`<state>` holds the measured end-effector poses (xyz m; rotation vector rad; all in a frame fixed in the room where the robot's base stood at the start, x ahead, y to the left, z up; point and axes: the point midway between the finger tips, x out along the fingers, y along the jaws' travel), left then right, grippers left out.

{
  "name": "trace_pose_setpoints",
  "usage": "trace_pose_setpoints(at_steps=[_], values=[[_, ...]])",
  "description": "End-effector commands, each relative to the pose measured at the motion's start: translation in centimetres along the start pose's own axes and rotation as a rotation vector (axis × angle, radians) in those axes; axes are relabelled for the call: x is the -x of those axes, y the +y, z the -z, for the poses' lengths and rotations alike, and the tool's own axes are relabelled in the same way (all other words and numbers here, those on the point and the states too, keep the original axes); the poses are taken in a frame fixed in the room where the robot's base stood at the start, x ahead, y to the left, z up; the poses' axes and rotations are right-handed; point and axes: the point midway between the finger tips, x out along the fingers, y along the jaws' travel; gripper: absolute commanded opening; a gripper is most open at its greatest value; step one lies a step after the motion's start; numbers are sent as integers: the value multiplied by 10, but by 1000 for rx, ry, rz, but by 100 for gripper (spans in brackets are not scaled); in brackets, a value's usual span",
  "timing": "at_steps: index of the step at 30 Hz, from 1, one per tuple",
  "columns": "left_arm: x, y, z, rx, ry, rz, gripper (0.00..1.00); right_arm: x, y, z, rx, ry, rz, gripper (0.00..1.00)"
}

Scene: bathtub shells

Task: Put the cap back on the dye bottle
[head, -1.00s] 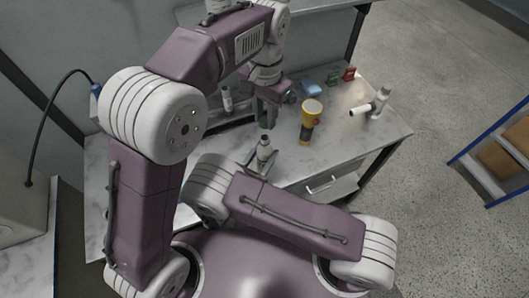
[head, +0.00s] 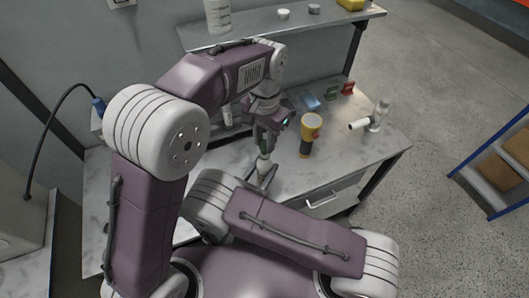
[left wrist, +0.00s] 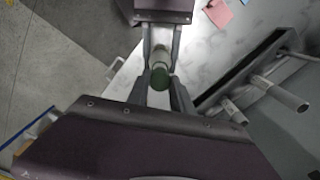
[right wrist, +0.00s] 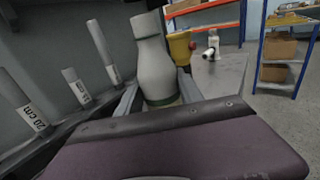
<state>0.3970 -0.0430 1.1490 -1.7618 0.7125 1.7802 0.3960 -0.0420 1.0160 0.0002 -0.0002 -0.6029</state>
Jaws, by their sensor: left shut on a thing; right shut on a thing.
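In the head view the bottle (head: 263,166) is beside the workbench's front edge. My left gripper (head: 264,148) is directly above it, pointing down. Whether the cap touches the bottle's neck is hidden.
The yellow-headed torch-like object (head: 310,128) stands right of the grippers on the workbench (head: 375,150). A white fitting (head: 372,120) lies further right. Blue, green and red pieces lie behind. A shelf (head: 250,28) holds several containers above. Labelled tubes (right wrist: 80,88) rise left of the bottle.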

Motion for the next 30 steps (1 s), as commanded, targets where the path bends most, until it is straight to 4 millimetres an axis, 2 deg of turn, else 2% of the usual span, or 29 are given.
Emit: trace_pose_setpoints(at_steps=[7,17,30], values=[[-1,0,0,0,0,0,0,0,0,0,0,-1,0,0],[-18,0,0,0,0,0,0,0,0,0,0,-1,0,0],[-18,0,0,0,0,0,0,0,0,0,0,-1,0,0]])
